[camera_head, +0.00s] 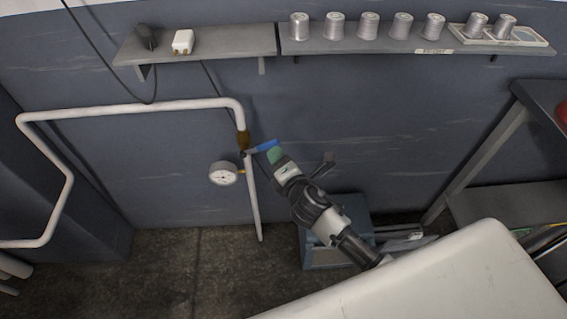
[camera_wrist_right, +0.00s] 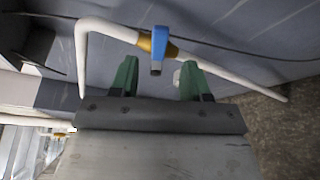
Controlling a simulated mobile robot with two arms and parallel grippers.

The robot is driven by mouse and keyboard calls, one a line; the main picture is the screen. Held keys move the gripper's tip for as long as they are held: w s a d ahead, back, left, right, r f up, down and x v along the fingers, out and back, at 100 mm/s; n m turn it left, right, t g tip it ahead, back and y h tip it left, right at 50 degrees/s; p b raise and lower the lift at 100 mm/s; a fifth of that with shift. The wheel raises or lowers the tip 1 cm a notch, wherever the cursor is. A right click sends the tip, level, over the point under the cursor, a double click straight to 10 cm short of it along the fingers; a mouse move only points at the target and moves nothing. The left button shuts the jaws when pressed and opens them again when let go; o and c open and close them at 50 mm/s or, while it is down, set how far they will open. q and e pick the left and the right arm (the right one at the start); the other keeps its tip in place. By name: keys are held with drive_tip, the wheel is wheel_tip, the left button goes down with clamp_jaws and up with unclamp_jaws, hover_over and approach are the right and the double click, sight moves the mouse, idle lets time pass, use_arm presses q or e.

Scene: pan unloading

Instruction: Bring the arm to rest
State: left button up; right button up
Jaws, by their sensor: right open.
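My right gripper (camera_head: 276,156) reaches out toward the wall pipe, its green fingers close to a blue valve handle (camera_head: 264,145). In the right wrist view my right gripper (camera_wrist_right: 160,78) shows two green fingers spread apart with nothing held between them. The blue handle (camera_wrist_right: 160,45) stands beyond the fingertips, on the brass fitting (camera_wrist_right: 158,43) of the white pipe. I cannot tell the exact gap between fingers and handle. My right arm runs down and right from the gripper in the head view. My left gripper is not in view.
A pressure gauge (camera_head: 223,173) sits left of the white pipe (camera_head: 130,108). A grey-blue box (camera_head: 325,255) stands on the floor below the arm. A dark table (camera_head: 545,97) is at right.

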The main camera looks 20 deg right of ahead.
drive_tip(key=shift+s+d+r, duration=0.1)
drive_tip(key=shift+s+r, duration=0.1)
drive_tip(key=shift+s, duration=0.95)
drive_tip(key=s+d+f+m+g, duration=0.25)
drive_tip(key=s+f+m, duration=0.2)
drive_tip(key=f, duration=0.55)
drive_tip(key=s+d+f+m+g+h+p, duration=0.1)
drive_tip(key=s+f+m+g, duration=0.3)
drive_tip(key=f, duration=0.5)
drive_tip(key=s+d+f+m+g, duration=0.1)
drive_tip(key=s+f+m+g, duration=0.1)
drive_tip(key=s+f, duration=0.6)
drive_tip(key=s+d+f+m+g, duration=0.1)
drive_tip(key=s+f+m+g, duration=0.2)
drive_tip(key=s, duration=1)
drive_tip(key=s+d+f+m+g+p, duration=0.1)
drive_tip(key=s+f+m+g, duration=0.2)
drive_tip(key=s+f+m, duration=0.4)
drive_tip(key=s+f, duration=0.4)
drive_tip(key=s, duration=0.1)
drive_tip(key=shift+s+m+g, duration=0.35)
drive_tip(key=shift+d+f, duration=0.1)
